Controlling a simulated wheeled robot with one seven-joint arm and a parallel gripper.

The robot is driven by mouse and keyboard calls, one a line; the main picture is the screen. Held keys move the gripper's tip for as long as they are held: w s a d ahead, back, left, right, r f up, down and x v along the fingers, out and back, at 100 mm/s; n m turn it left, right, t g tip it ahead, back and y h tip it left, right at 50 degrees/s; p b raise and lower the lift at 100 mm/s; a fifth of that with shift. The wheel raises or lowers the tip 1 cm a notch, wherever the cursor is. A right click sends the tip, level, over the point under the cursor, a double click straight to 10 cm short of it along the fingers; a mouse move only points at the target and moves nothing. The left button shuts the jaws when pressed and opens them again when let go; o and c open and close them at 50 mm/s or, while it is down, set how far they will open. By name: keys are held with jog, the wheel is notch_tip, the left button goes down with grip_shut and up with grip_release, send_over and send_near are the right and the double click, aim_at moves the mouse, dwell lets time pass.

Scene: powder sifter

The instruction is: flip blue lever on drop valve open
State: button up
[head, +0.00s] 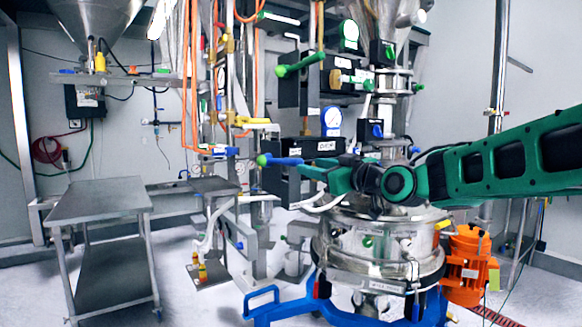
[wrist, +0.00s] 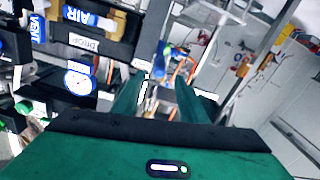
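The blue lever (head: 285,161) with a green end knob sticks out to the left of the black valve box (head: 288,186), beside a plate lettered "DROP". In the wrist view, the blue lever (wrist: 160,57) shows just beyond the gap between my fingertips, and the "DROP" plate (wrist: 84,43) is at upper left. My gripper (head: 305,170) reaches in from the right, its fingertips at the lever's right part. In the wrist view, my gripper (wrist: 160,90) has its two green fingers apart with nothing clearly between them. Whether they touch the lever cannot be told.
A green lever (head: 300,64) is above and a yellow lever (head: 256,121) is at the upper left. The steel sifter (head: 375,262) stands below, with an orange motor (head: 468,268). A steel table (head: 98,198) stands at left.

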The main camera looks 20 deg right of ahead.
aim_at(292, 163)
jog(key=x, duration=1)
jog(key=shift+w, duration=0.1)
grip_shut()
jog(key=shift+a+f, duration=0.1)
